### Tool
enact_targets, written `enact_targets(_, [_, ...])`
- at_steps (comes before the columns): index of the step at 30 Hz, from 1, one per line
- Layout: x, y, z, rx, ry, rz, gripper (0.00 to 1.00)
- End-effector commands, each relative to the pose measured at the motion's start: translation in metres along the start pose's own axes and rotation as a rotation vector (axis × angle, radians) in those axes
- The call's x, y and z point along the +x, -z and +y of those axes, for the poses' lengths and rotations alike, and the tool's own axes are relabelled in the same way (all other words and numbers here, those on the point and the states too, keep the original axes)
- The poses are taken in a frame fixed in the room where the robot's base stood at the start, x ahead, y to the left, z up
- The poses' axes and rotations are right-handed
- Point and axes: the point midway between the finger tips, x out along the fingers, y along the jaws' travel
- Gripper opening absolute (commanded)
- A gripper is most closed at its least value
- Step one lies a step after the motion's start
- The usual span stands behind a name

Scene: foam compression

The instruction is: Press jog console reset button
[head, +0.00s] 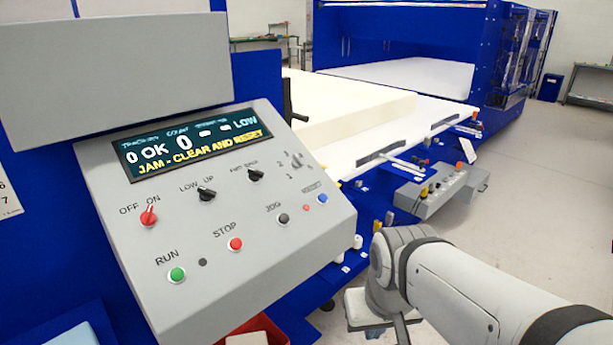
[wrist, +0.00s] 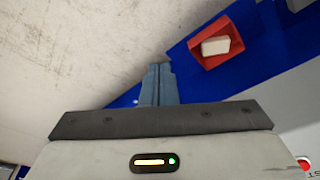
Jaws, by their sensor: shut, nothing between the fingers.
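The grey console (head: 225,215) at left has a lit display (head: 190,142) reading "JAM - CLEAR AND RESET". Its blue button (head: 322,198) sits at the right, by a small blurred label. A black JOG button (head: 282,219) and a tiny red light (head: 306,208) are beside it. A smaller grey control box (head: 440,190) with several coloured buttons sits further back; its labels are too small to read. My gripper (wrist: 158,83) is shut and empty in the wrist view, apart from any button. In the head view my arm comes from the lower right; the fingertips cannot be made out.
A red bin (wrist: 191,57) holding a pale block (wrist: 215,46) is beyond my fingers in the wrist view. A red button (wrist: 303,163) shows at that view's lower right corner. A cream foam slab (head: 350,110) lies on the blue machine behind the console. Open floor (head: 540,180) is at right.

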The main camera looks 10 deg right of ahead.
Motion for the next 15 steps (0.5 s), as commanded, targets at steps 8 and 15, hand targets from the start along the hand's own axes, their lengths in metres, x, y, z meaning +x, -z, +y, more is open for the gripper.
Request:
enact_targets(8, [0.000,0.000,0.000,0.004,0.002,-0.001,0.00])
enact_targets(15, [-0.014,0.013,-0.027,0.341,0.154,-0.107,0.00])
